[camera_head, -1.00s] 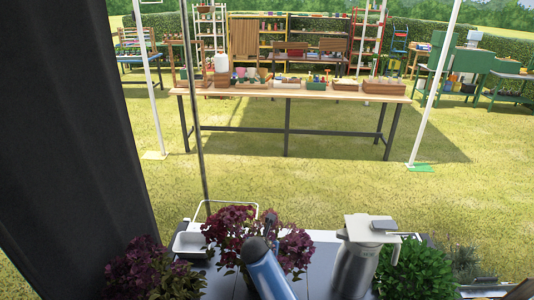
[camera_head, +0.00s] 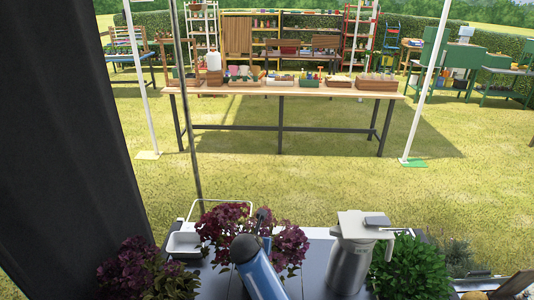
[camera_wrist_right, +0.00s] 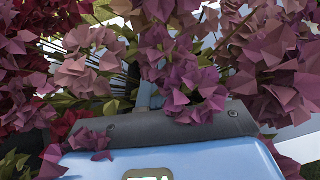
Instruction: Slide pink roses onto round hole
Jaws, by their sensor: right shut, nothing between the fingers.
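A bunch of purple-pink blooms (camera_head: 285,243) stands on the dark near table in the head view, behind my blue right arm link. In the right wrist view, pink and mauve petals (camera_wrist_right: 265,65) crowd the picture around my right gripper (camera_wrist_right: 148,96). Its blue body and grey plate show at the bottom, and some petals overlap the plate. Its fingers are mostly hidden by petals; it is shut, holding nothing. A thin blue piece shows among the blooms in the head view. No round hole can be made out. My left gripper is out of view.
A steel jug (camera_head: 350,256) and a green leafy plant (camera_head: 412,270) stand right of the blooms. A white tray (camera_head: 184,240) and a dark purple flower clump (camera_head: 135,271) are at left. A long wooden table (camera_head: 285,89) stands beyond open grass.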

